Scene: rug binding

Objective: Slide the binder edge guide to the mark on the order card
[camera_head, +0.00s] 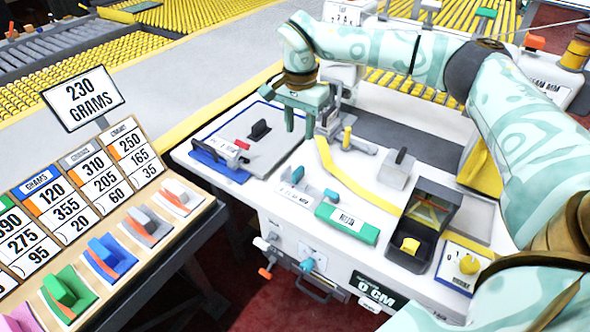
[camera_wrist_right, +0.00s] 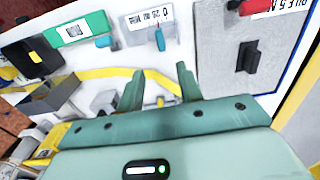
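The white machine table (camera_head: 225,140) stands in the middle of the head view. A grey plate with a black knob (camera_head: 260,129) lies at its left end; the knob also shows in the wrist view (camera_wrist_right: 248,57). A small white label (camera_head: 293,196) with blue-handled parts is near the front edge. I cannot tell which part is the edge guide, nor read the order card surely. A dark sign (camera_head: 377,291) reads "0 CM". My right gripper (camera_head: 299,122) is open and empty above the table, right of the knob. My left gripper is not in view.
A yellow strip (camera_head: 345,182) curves across the table. A green labelled block (camera_head: 347,223), a grey block (camera_head: 397,167) and a black open box (camera_head: 430,225) stand to the right. A sloped rack with coloured blocks (camera_head: 110,255) and number cards stands at left.

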